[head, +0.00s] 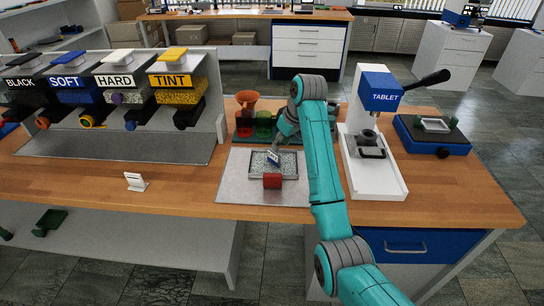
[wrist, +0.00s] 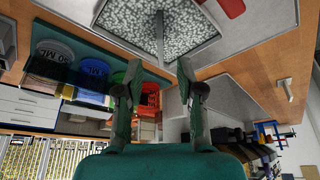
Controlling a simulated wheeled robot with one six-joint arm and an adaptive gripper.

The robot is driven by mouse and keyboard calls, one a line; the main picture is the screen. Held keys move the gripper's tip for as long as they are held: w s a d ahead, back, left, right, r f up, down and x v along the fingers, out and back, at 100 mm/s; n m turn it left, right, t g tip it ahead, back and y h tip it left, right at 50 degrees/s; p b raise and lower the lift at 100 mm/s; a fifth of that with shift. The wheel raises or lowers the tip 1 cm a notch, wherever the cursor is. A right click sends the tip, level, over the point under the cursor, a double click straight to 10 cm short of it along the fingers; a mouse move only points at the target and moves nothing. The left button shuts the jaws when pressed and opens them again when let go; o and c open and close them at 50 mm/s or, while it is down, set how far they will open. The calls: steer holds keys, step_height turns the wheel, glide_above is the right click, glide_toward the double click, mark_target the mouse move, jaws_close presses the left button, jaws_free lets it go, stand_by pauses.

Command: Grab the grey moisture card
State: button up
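A shallow tray (head: 252,175) of pale granules stands on a metal sheet on the bench. A small card with blue and pale markings (head: 273,157) stands in it in the head view, probably the grey moisture card. In the wrist view a thin grey strip (wrist: 160,38), likely this card seen edge-on, rises over the granules. My gripper (wrist: 159,65) is open, with its two fingers apart and the strip's line lying between them. Nothing shows gripped. In the head view my gripper (head: 276,146) is just behind the card, partly hidden by my arm.
A red block (head: 272,181) sits at the tray's front edge. A rack with coloured cups (head: 263,124) stands behind. The tablet press (head: 375,140) is close on the right, dispensers (head: 178,83) on the left. A small white sign (head: 136,182) stands on open bench at left.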

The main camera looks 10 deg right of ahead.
mark_target(273, 164)
steer(key=x, duration=0.9)
steer(key=shift+f, duration=0.2)
jaws_close()
